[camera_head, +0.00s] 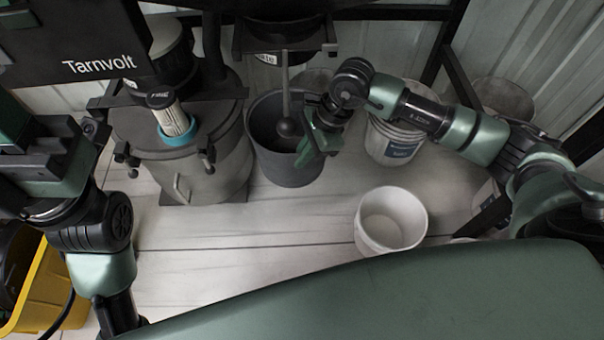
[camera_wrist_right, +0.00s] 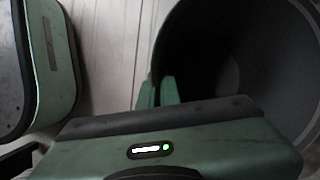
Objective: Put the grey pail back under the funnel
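The dark grey pail (camera_head: 287,172) stands upright on the floor at the upper middle of the head view, and its dark inside (camera_wrist_right: 245,60) fills the right of the wrist view. A rod with a ball end (camera_head: 286,128) shows over its mouth, below a dark outlet (camera_head: 280,58) that seems to be the funnel's. My right gripper (camera_head: 308,152) is at the pail's right rim; its two fingers (camera_wrist_right: 158,92) are close together, with the pail's wall between them. My left gripper (camera_head: 45,155) is at the far left, away from the pail; its fingertips cannot be made out.
A grey drum (camera_head: 215,172) with a filter cartridge (camera_head: 173,118) on top stands left of the pail. White buckets stand to the right, one behind my right arm (camera_head: 388,145) and one empty in front (camera_head: 391,220). A yellow container (camera_head: 55,290) is at lower left. The middle floor is clear.

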